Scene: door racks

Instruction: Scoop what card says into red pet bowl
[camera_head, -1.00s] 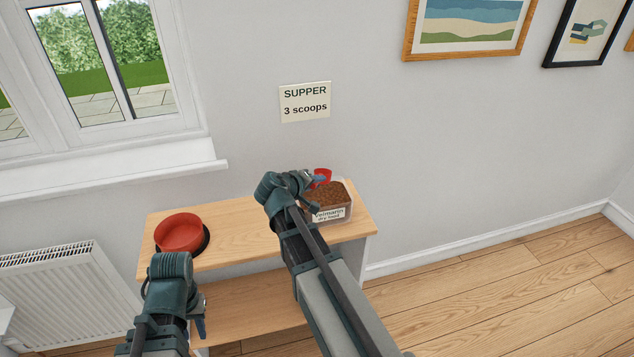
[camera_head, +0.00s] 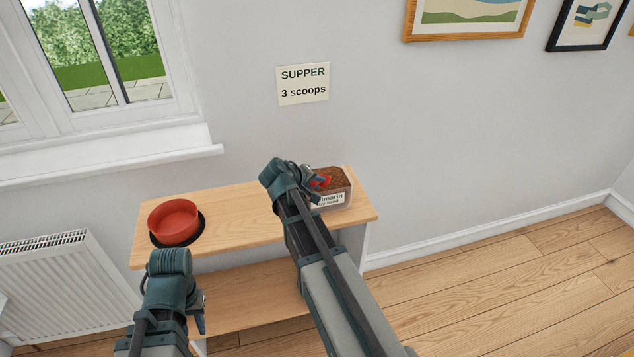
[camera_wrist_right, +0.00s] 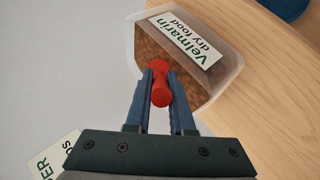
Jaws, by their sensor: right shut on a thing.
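The card (camera_head: 303,84) on the wall reads "SUPPER 3 scoops". The red pet bowl (camera_head: 174,221) stands on a dark base at the left of the shelf top; no food shows in it. The clear food tub (camera_head: 346,192), labelled "Velmarin dry food", stands at the right end and holds brown kibble. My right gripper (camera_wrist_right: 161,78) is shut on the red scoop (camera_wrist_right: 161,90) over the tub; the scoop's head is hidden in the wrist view. My left gripper (camera_head: 201,318) hangs low in front of the shelf, its jaws not clear.
The wooden shelf unit (camera_head: 240,213) has clear room on top between bowl and tub. A wall and window sill (camera_head: 110,157) lie behind. A white radiator (camera_head: 55,285) stands at the left. The floor at right is clear.

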